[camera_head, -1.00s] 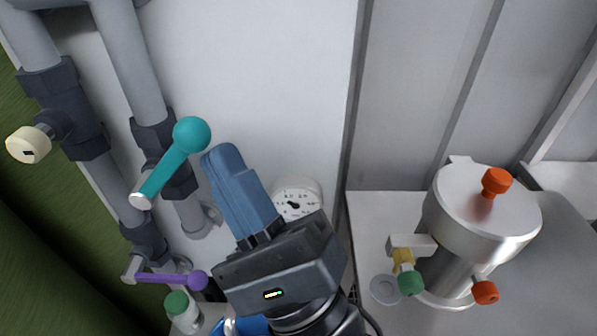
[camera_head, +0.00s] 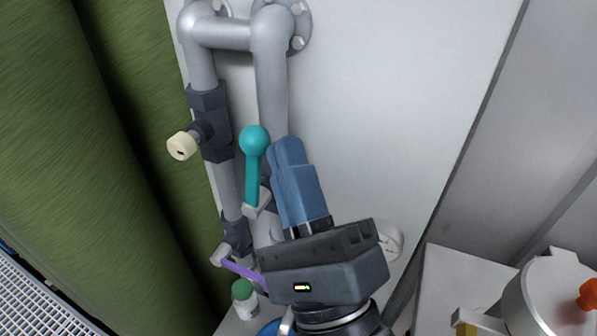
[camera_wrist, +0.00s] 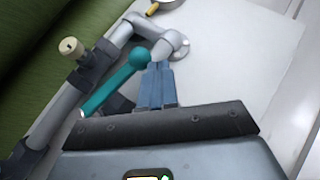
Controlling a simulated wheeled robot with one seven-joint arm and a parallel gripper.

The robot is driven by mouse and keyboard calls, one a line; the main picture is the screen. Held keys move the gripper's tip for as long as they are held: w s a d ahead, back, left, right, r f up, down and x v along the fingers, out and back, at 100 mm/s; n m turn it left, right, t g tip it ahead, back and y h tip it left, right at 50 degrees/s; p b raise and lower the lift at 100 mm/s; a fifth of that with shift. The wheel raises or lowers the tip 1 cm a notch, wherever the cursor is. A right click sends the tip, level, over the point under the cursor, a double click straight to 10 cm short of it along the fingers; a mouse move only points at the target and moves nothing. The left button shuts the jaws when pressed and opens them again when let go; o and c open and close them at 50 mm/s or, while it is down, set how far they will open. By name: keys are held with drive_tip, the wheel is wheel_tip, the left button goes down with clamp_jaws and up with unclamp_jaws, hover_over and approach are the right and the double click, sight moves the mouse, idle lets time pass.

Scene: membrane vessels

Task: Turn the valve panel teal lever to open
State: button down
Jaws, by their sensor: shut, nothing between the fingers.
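The teal lever (camera_head: 252,182) is on a dark valve body on the grey pipework in front of a white panel. Its round teal knob (camera_head: 255,140) is at the top, and its pivot end is below, so the lever stands near upright in the head view. In the wrist view the teal lever (camera_wrist: 106,92) slants up to its knob. My gripper (camera_head: 287,150) is shut and empty, its blue fingers just right of the knob. In the wrist view my fingertips (camera_wrist: 160,68) are close beside the knob; I cannot tell if they touch it.
A purple lever (camera_head: 243,270) is lower on the pipes, partly behind my gripper. A cream knob (camera_head: 182,146) sticks out at left. A gauge (camera_head: 391,240) is right of my wrist. A green-capped bottle (camera_head: 243,297) stands below, and a steel vessel (camera_head: 540,300) is at lower right.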

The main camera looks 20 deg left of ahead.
drive_tip(key=shift+a+r, duration=0.35)
drive_tip(key=shift+a, duration=0.3)
idle(0.4)
